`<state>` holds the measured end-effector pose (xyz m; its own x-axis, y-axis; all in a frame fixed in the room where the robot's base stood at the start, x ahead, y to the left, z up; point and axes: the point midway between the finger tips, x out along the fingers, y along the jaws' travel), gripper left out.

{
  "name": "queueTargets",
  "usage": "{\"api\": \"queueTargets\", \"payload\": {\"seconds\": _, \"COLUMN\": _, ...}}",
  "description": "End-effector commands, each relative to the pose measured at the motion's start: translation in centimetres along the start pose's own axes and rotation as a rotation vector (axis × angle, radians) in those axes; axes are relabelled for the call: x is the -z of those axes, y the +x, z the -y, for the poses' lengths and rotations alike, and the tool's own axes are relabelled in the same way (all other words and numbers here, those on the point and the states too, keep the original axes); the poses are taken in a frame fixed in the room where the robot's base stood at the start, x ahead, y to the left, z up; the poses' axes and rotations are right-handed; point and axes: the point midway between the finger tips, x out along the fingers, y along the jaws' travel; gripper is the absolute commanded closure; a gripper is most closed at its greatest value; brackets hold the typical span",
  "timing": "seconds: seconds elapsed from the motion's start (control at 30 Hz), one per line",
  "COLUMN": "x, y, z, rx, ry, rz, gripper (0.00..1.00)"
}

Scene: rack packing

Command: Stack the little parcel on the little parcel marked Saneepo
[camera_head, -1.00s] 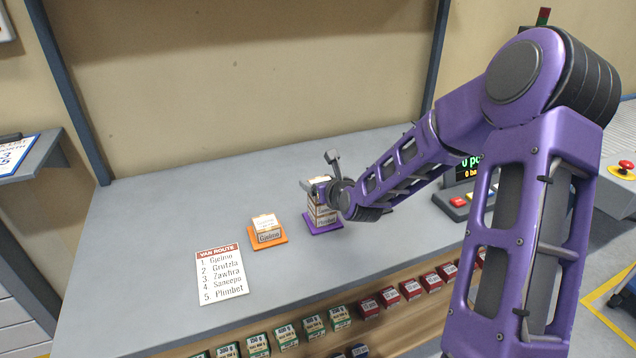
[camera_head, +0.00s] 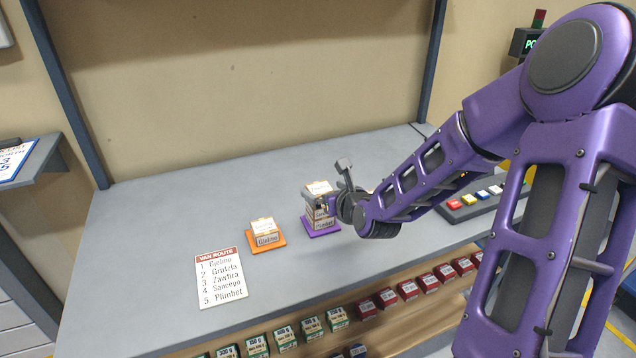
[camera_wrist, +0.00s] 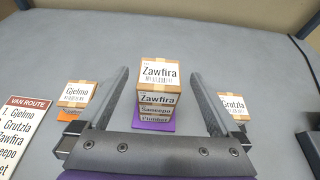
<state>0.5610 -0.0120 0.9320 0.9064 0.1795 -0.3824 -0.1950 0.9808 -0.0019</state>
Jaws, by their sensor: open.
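A stack of little parcels stands upright on a purple pad (camera_head: 322,230). In the wrist view, the top parcel, labelled Zawfira (camera_wrist: 158,78), rests on the parcel marked Saneepo (camera_wrist: 157,108), with one labelled Plimbet (camera_wrist: 155,119) beneath. My gripper (camera_wrist: 159,75) is open, its fingers to either side of the stack in that view, with nothing gripped. In the head view my gripper (camera_head: 325,203) is at the stack's right side and hides part of it.
A parcel labelled Gjelmo (camera_head: 265,238) sits on an orange pad (camera_head: 279,241) left of the stack. A Grutzla parcel (camera_wrist: 233,106) stands to the right. A van route card (camera_head: 220,278) lies at front left. Several small boxes line the shelf below.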

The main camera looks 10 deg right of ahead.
Motion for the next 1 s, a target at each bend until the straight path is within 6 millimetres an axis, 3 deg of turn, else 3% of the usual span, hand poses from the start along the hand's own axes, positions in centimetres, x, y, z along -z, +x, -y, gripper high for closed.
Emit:
{"api": "queueTargets", "payload": {"seconds": 0.1, "x": -0.2, "y": -2.6, "z": 0.2, "rx": 0.003, "ry": 0.000, "rz": -0.002, "gripper": 0.00}}
{"api": "queueTargets", "payload": {"seconds": 0.33, "x": -0.1, "y": -5.1, "z": 0.1, "rx": 0.001, "ry": 0.000, "rz": -0.001, "gripper": 0.00}}
{"api": "queueTargets", "payload": {"seconds": 0.83, "x": 0.0, "y": -5.5, "z": 0.0, "rx": 0.000, "ry": 0.000, "rz": 0.000, "gripper": 0.00}}
{"api": "queueTargets", "payload": {"seconds": 1.0, "x": -0.2, "y": -4.8, "z": 0.2, "rx": 0.005, "ry": -0.056, "rz": -0.007, "gripper": 0.00}}
